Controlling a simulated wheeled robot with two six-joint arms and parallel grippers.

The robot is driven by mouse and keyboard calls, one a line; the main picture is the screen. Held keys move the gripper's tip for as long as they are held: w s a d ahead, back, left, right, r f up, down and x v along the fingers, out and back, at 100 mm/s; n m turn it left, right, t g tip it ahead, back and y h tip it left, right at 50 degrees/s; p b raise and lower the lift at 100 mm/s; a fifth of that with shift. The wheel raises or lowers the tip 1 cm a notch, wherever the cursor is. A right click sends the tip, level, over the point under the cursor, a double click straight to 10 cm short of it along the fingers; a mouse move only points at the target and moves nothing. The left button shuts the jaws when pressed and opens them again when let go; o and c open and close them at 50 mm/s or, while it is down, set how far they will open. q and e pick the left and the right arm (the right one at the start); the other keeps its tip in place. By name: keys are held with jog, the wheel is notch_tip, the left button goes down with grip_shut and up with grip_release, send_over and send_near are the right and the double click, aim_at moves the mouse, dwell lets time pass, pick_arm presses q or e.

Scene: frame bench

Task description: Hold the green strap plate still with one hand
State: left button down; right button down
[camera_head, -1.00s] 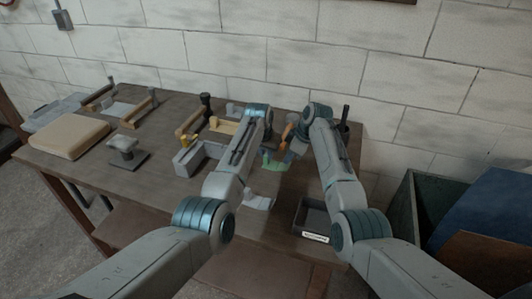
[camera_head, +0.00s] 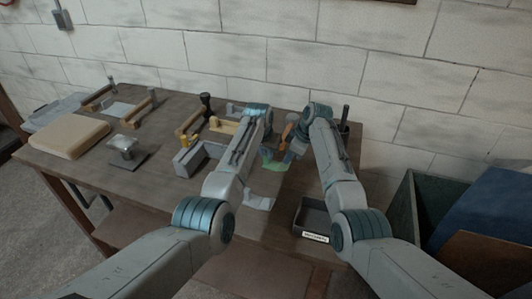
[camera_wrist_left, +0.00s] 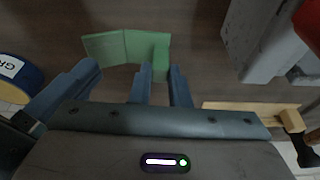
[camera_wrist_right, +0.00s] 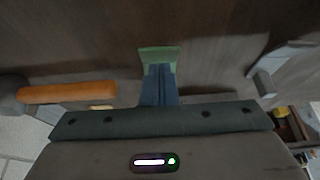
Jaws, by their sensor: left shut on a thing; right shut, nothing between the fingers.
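The green strap plate (camera_head: 277,167) lies low between my two arms in the head view, partly hidden by them. In the left wrist view the green plate (camera_wrist_left: 105,47) shows a bent, angled shape. My left gripper (camera_wrist_left: 160,75) is shut on its right part, between the two fingertips. In the right wrist view my right gripper (camera_wrist_right: 159,70) is shut and empty, with its tips at the near edge of the green plate (camera_wrist_right: 159,54). I cannot tell whether they touch it. Blue-grey fingers, apparently my right gripper's, show left of my left gripper.
An orange handle (camera_wrist_right: 67,92) lies near my right gripper. A grey block (camera_head: 189,160) and wooden-based fixtures stand left of my left arm. A labelled dark tray (camera_head: 313,217) and a pale grey piece (camera_head: 260,201) are nearer the front. A dark bin (camera_head: 415,210) stands right.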

aim_at(288, 167)
jog(key=shift+f, duration=0.7)
pick_arm(q)
jog(key=shift+s, duration=0.1)
pick_arm(e)
jog(key=shift+s+f, duration=0.15)
jog(key=shift+f, duration=0.25)
jog(key=shift+s+d+f, duration=0.1)
jog(key=shift+f, duration=0.25)
pick_arm(q)
jog(key=shift+s+d+r, duration=0.1)
pick_arm(e)
jog(key=shift+s+f, duration=0.1)
jog(key=shift+f, duration=0.35)
jog(key=shift+w+a+r, duration=0.15)
jog(key=shift+r, duration=0.5)
jog(key=shift+w+a+r, duration=0.1)
jog(key=shift+r, duration=0.5)
jog(key=shift+d+r, duration=0.15)
jog(key=shift+r, duration=2.85)
